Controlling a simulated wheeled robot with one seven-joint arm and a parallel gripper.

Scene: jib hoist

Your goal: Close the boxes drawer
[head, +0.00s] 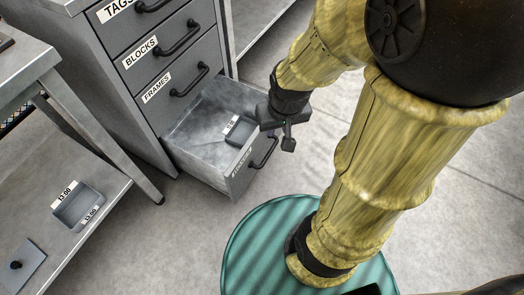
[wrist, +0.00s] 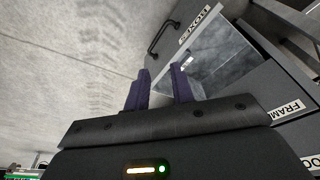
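The boxes drawer (head: 203,148) is the lowest drawer of the grey cabinet and stands pulled well out. Its front, with a black bar handle (head: 264,152), faces the lower right. A small grey labelled bin lies inside it. In the wrist view the BOXES label (wrist: 200,25) and the handle (wrist: 163,38) show beyond my fingers. My gripper (head: 287,138) is near the drawer's front, above and right of the handle in the head view. Its two dark fingers (wrist: 160,88) are apart with nothing between them. I see no contact with the drawer.
The TAGS, BLOCKS and FRAMES drawers (head: 178,80) above are shut. A metal bench (head: 30,60) with a low shelf, holding a grey bin (head: 78,207), stands at the left. A teal striped round surface (head: 250,250) lies below. Concrete floor in front of the drawer is clear.

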